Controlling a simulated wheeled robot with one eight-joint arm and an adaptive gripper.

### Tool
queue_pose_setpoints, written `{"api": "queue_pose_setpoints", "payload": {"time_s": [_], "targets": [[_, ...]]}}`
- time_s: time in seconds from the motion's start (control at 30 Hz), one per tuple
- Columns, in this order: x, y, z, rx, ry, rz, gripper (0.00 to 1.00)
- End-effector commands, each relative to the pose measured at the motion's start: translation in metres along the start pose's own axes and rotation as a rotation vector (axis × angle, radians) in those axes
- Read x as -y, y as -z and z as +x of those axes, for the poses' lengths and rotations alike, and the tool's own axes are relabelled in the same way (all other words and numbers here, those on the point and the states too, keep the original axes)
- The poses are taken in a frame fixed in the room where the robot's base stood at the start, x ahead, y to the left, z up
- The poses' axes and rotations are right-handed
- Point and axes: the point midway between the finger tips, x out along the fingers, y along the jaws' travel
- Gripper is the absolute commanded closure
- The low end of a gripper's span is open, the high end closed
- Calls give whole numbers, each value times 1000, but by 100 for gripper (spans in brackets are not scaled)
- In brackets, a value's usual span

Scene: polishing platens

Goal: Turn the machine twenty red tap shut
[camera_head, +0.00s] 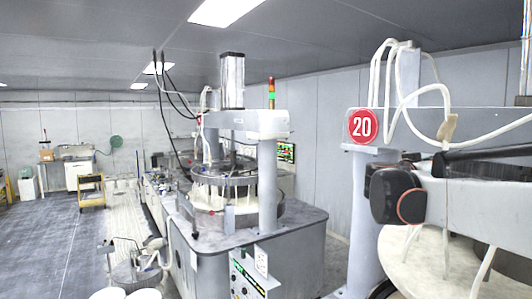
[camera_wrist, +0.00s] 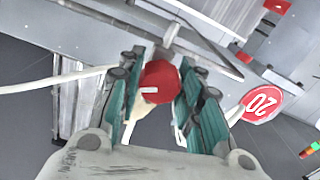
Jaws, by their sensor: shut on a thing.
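The red tap (camera_wrist: 160,80) shows in the wrist view as a red, rounded knob with a short pale mark on its face. A beige tapered piece (camera_wrist: 140,106) sits just below it. My gripper (camera_wrist: 163,86) has its teal fingers on either side of the knob and is shut on it. The finger pads hide the knob's sides. The round red "20" sign (camera_head: 362,126) is on the machine at the right in the head view. It also shows at the right in the wrist view (camera_wrist: 262,103). I cannot make out the red tap in the head view.
White hoses (camera_head: 405,95) loop over the machine at the right. One white hose (camera_wrist: 60,80) runs left of my fingers in the wrist view. Another polishing machine (camera_head: 262,235) stands in the middle. A yellow cart (camera_head: 91,190) stands at the left, with open floor (camera_head: 60,240) before it.

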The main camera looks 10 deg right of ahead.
Motion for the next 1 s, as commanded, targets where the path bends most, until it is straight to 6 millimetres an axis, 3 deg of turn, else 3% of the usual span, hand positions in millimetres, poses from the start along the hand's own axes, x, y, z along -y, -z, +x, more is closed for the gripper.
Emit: {"api": "queue_pose_setpoints", "payload": {"time_s": [1.0], "targets": [[-3, 2, -2, -4, 1, -898, 91]]}}
